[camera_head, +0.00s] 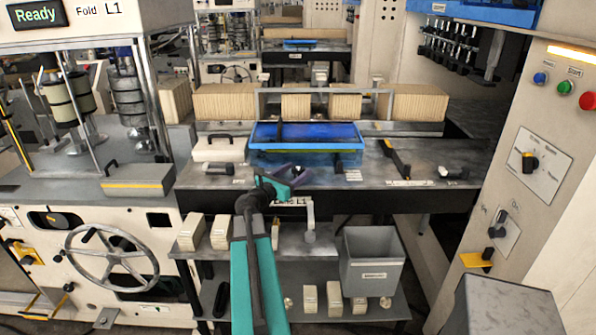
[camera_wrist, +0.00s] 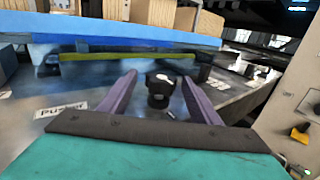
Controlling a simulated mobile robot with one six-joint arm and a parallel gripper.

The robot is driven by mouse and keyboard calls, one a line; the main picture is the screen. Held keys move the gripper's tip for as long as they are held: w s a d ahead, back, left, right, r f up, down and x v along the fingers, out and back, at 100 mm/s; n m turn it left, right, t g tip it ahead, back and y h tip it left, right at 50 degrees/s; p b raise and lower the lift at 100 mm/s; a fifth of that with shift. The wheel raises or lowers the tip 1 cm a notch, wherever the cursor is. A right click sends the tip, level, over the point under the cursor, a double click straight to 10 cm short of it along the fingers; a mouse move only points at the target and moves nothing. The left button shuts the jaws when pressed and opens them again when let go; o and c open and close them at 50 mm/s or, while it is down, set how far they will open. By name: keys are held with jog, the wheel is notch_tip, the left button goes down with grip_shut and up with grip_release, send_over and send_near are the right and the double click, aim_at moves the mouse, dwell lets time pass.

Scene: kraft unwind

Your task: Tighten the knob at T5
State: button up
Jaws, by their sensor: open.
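My gripper (camera_wrist: 159,80) is open, with its two purple fingers spread apart and nothing held. A black knob-like part (camera_wrist: 160,91) with a pale spot on top stands on the grey metal table. In the wrist view it appears between the fingers; I cannot tell whether it lies beyond the fingertips, and no contact shows. No T5 label is readable, so I cannot tell whether this is the T5 knob. In the head view my gripper (camera_head: 293,172) is at the table's front edge, in front of the blue tray.
The blue tray (camera_head: 262,140) lies on the metal table (camera_head: 425,169). Black-handled tools (camera_head: 396,160) lie to its right. A label reading "PUSHER" (camera_wrist: 61,109) is at left in the wrist view. A grey bin (camera_head: 374,277) stands on the lower shelf. A control panel (camera_head: 540,165) is at right.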

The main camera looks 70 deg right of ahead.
jog(key=b+v, duration=0.3)
jog(key=v, duration=0.9)
jog(key=shift+w+r, duration=0.1)
jog(key=shift+w, duration=0.05)
